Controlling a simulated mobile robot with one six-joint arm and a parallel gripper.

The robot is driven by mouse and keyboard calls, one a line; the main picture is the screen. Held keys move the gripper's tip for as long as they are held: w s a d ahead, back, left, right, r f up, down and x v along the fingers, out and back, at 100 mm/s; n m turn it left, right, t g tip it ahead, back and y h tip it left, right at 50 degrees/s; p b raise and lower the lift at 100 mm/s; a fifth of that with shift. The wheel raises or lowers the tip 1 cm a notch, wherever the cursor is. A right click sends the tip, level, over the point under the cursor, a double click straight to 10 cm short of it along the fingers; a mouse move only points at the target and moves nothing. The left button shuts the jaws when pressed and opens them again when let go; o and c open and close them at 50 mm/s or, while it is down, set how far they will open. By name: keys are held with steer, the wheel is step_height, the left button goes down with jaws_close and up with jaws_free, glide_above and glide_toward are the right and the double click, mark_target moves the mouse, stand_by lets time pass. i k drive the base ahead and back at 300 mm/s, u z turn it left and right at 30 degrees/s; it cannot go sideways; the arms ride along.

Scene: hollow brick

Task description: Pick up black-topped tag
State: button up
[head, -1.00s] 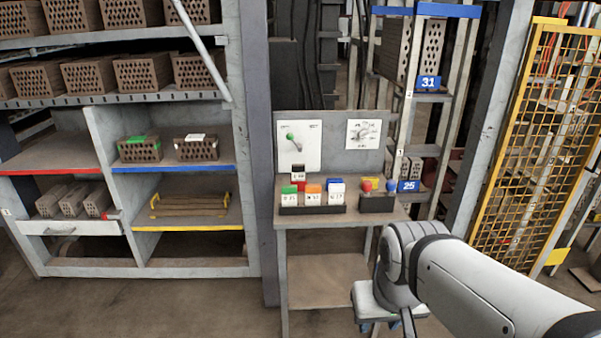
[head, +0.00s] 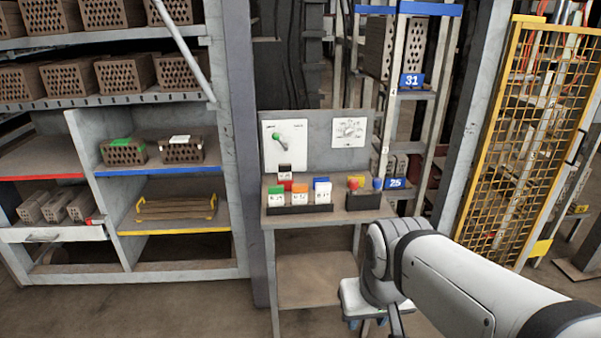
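The black-topped tag (head: 285,171) stands at the back of the small work table (head: 345,215), behind the front row of tags and just above a red patch. Its lower part is partly hidden by that row. My arm reaches in from the lower right, in front of the table. My gripper's fingers are not clearly visible; the arm's end points down at the table's right front, apart from the tag.
A black holder (head: 300,209) carries green-, orange- and blue-topped tags. A second holder (head: 361,201) has red and blue knobs. A panel with a green-knobbed lever (head: 280,143) stands behind. Brick shelves (head: 165,168) are left, a yellow mesh gate (head: 505,150) right.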

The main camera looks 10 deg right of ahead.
mark_target(284, 170)
steer(key=u, duration=0.4)
steer(key=i, duration=1.95)
steer(key=z, duration=0.4)
